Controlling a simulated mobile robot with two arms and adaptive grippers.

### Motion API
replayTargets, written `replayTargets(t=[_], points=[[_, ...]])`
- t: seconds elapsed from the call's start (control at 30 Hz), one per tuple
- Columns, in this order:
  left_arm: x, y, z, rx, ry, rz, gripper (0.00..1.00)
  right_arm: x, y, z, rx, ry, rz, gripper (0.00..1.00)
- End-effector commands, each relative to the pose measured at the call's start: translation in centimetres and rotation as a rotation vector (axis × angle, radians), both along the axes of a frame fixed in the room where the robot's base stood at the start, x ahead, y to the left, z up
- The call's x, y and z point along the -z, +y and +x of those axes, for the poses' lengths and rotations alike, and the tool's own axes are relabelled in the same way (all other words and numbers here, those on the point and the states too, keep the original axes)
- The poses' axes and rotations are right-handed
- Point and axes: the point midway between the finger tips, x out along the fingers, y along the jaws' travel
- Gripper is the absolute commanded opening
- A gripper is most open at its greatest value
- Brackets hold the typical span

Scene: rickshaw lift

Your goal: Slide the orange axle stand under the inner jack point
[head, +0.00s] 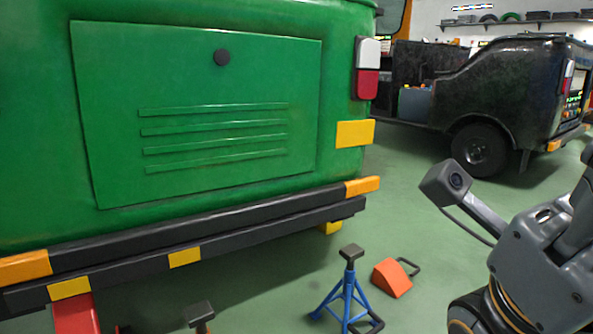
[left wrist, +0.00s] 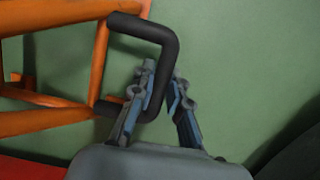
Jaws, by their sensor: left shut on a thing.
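The orange axle stand (left wrist: 60,85) fills the upper left of the left wrist view, with a black U-shaped handle (left wrist: 168,45) on its side. My left gripper (left wrist: 163,80) is shut on that handle's near part. In the head view a dark saddle on an orange-brown post (head: 200,313) shows at the bottom edge, in front of the bumper; its legs are out of frame. The green rickshaw (head: 200,80) stands above, with a black bumper (head: 120,240) with yellow patches. I cannot tell which part is the inner jack point. My right gripper is out of view.
A blue axle stand (head: 347,295) stands on the floor right of the orange post. An orange wedge with a black handle (head: 391,278) lies beyond it. A red object (head: 75,314) is under the bumper at left. A dark vehicle (head: 500,95) stands behind, across open floor.

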Motion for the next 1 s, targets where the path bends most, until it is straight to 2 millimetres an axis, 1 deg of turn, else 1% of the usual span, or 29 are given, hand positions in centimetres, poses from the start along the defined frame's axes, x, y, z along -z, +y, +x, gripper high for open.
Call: replayTargets(t=[0.17, 0.27, 0.6, 1.0], points=[[0.1, -0.1, -0.1, 0.003, 0.002, 0.000, 0.00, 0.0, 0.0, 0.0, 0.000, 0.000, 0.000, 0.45], [0.1, 0.1, 0.2, 0.003, 0.002, 0.000, 0.00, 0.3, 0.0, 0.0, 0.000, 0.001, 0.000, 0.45], [0.1, 1.9, 2.6, -0.004, -0.008, 0.005, 0.00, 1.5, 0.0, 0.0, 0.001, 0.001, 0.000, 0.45], [-0.1, 3.4, 5.0, -0.005, -0.010, 0.003, 0.00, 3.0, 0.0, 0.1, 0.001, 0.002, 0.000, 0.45]])
